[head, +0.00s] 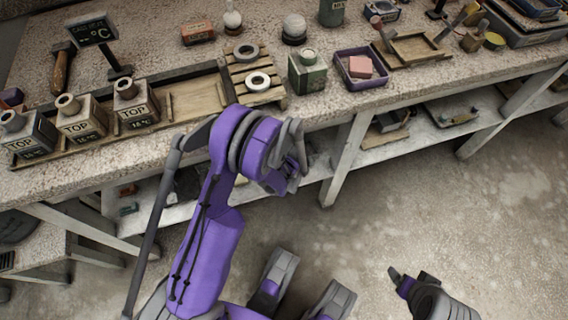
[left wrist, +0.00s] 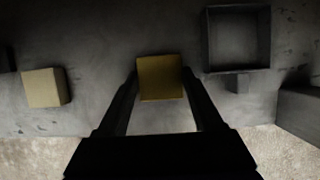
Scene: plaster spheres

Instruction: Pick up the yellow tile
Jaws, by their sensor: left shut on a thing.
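The yellow tile (left wrist: 160,78) shows in the left wrist view as a dull yellow square, between the two dark fingers of my left gripper (left wrist: 160,74). The left gripper is shut on it. The tile is over a grey surface; whether it still touches that surface I cannot tell. In the head view my left arm bends at the bench's front edge, towards the lower shelf (head: 320,170), and its fingers and the tile are hidden there. My right gripper (head: 408,279) is at the lower right, over bare floor, its jaw state unclear.
In the left wrist view a cream block (left wrist: 42,88) lies left of the tile, and a dark open square box (left wrist: 238,66) stands to its right. Above, the bench (head: 205,65) holds bottles, a wooden rack and a purple tray (head: 376,84). A bench leg (head: 346,158) stands right of my left arm.

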